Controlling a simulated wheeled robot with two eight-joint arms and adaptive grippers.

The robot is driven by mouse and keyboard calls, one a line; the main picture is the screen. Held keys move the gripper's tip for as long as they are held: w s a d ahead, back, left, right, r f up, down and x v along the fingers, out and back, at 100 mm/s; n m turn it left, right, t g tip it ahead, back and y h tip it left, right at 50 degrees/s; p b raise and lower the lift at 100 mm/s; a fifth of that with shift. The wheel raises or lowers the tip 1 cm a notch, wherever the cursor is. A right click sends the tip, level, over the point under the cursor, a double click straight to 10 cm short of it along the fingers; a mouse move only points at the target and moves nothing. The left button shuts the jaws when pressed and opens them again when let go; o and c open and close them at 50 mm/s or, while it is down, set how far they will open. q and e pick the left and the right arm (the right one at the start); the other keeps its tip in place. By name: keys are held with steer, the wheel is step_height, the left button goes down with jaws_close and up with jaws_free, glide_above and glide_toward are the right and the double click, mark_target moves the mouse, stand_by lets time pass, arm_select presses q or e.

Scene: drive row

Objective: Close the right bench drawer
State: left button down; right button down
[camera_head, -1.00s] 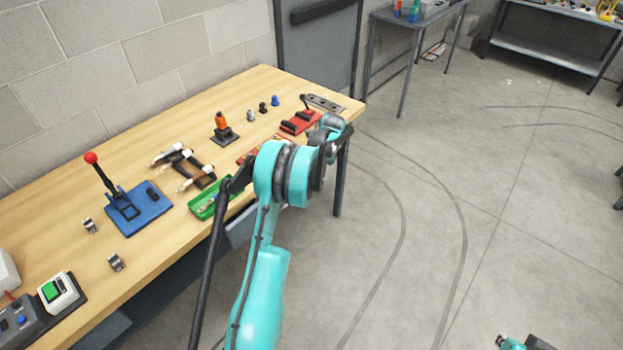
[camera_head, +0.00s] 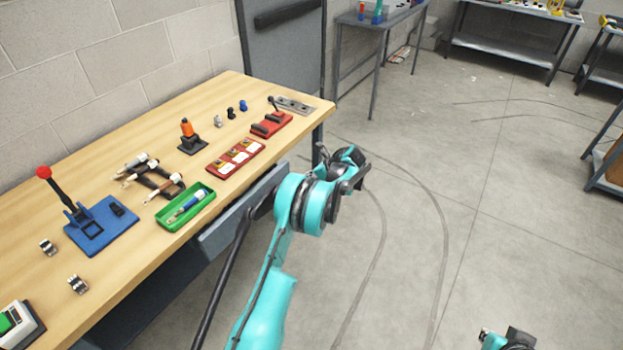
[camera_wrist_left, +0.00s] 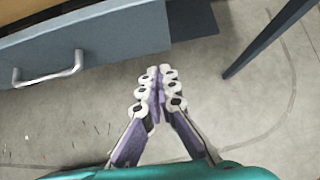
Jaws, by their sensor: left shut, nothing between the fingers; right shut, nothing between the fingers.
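The right bench drawer (camera_head: 228,236) is grey and stands partly out past the bench's front edge, below the green tray. In the left wrist view its front (camera_wrist_left: 110,38) fills the upper left, with a bar handle (camera_wrist_left: 48,72). My left gripper (camera_wrist_left: 157,78) is shut and empty, its tips close to the lower right part of the drawer front; I cannot tell whether they touch. My right gripper (camera_head: 507,338) shows only partly at the bottom right, over bare floor, away from the drawer, shut and empty.
The wooden bench (camera_head: 150,240) carries a green tray (camera_head: 203,197), a red card holder (camera_head: 236,158), and a blue lever press (camera_head: 102,224). A bench leg (camera_wrist_left: 268,38) stands right of my left gripper. The floor (camera_head: 420,220) to the right is open.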

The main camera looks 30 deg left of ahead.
mark_target(282, 170)
arm_select(q)
steer(key=a+f+b, duration=0.2)
steer(key=a, duration=0.4)
steer(key=shift+w+a+f, duration=0.2)
steer(key=shift+w+a, duration=0.05)
steer(key=shift+a, duration=0.1)
steer(key=a, duration=0.5)
steer(key=shift+w, duration=0.15)
steer(key=shift+r, duration=0.1)
